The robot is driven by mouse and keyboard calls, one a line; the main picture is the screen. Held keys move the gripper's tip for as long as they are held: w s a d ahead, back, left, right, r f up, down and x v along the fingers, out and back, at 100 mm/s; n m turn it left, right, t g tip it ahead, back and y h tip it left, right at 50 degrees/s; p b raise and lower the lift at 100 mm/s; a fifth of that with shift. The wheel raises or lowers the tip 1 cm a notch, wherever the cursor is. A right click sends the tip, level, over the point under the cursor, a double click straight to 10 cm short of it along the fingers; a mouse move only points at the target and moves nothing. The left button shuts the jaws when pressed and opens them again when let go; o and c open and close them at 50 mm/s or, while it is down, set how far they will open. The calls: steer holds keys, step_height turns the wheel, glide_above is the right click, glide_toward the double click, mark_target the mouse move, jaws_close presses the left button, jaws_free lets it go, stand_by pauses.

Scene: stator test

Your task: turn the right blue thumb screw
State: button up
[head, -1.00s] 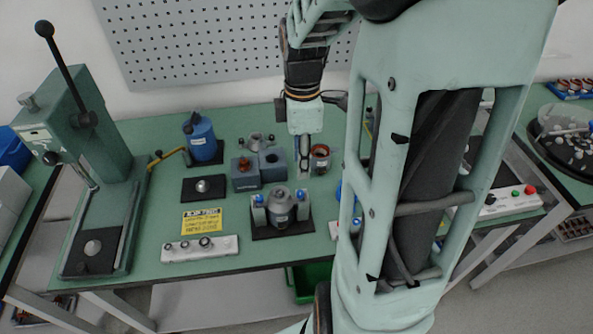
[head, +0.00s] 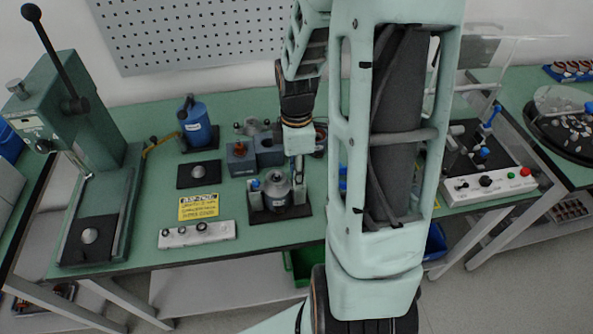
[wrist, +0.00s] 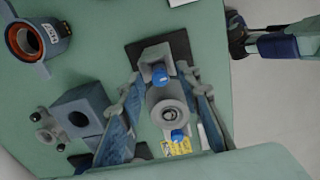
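A grey motor-like part (head: 277,187) stands in a fixture on a black plate (head: 268,216). The left blue thumb screw (head: 255,184) shows on the fixture's left post. The right one is hidden behind my gripper (head: 299,178) in the head view. In the wrist view the right blue thumb screw (wrist: 159,73) lies between the tips of my gripper (wrist: 163,84), with the left blue thumb screw (wrist: 178,135) lower down. My gripper is open, fingers apart on either side of the right screw, with no clear contact seen.
Grey-blue blocks (head: 240,158) stand just behind the fixture. A green press (head: 62,135) stands far left. A white control panel (head: 490,186) is at right.

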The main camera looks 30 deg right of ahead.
jaws_close()
steer(key=m+b, duration=0.1)
steer(key=m, duration=0.3)
steer(key=shift+m, duration=0.3)
steer(key=m+b, duration=0.1)
steer(key=m, duration=0.3)
steer(key=shift+m, duration=0.3)
stand_by(0.4)
steer(key=shift+o, duration=0.4)
jaws_free()
